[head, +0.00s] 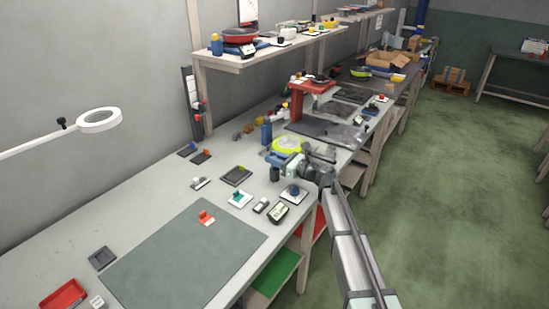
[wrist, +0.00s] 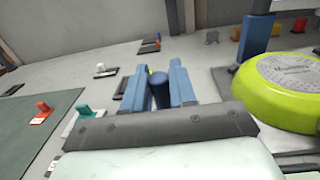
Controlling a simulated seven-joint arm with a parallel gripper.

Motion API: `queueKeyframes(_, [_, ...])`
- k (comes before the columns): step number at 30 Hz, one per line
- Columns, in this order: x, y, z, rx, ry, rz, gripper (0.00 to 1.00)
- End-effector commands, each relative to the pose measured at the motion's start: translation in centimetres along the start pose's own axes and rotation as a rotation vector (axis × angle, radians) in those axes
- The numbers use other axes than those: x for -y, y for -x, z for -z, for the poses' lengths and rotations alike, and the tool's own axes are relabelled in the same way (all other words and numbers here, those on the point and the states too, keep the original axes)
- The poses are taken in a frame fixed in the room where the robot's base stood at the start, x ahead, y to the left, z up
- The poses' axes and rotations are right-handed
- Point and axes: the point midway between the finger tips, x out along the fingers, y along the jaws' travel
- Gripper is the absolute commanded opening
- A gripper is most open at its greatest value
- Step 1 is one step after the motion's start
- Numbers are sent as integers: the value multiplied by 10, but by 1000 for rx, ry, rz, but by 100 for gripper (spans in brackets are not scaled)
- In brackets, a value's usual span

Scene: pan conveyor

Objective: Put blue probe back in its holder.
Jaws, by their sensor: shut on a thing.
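My gripper (wrist: 159,90) has blue fingers and is shut on a dark blue cylinder, the blue probe (wrist: 159,86), seen between the fingertips in the wrist view. The probe's lower end is hidden by the gripper. I cannot make out which piece is the holder.
The lime-green pan (wrist: 290,88) lies close to the right of my gripper, with a blue upright post (wrist: 258,35) behind it. Small coloured pieces on plates stand to the left, including an orange one (head: 206,217). The green mat (head: 185,260) has mostly clear room.

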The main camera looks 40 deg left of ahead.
Motion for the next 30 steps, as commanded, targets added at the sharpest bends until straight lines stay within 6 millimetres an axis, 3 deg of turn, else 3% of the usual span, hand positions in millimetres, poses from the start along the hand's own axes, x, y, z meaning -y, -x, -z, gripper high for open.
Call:
queueKeyframes(23, [0,0,15,1,0,0,0])
queueKeyframes(24, [0,0,15,1,1,0,29])
queueKeyframes(30, [0,0,15,0,0,0,48])
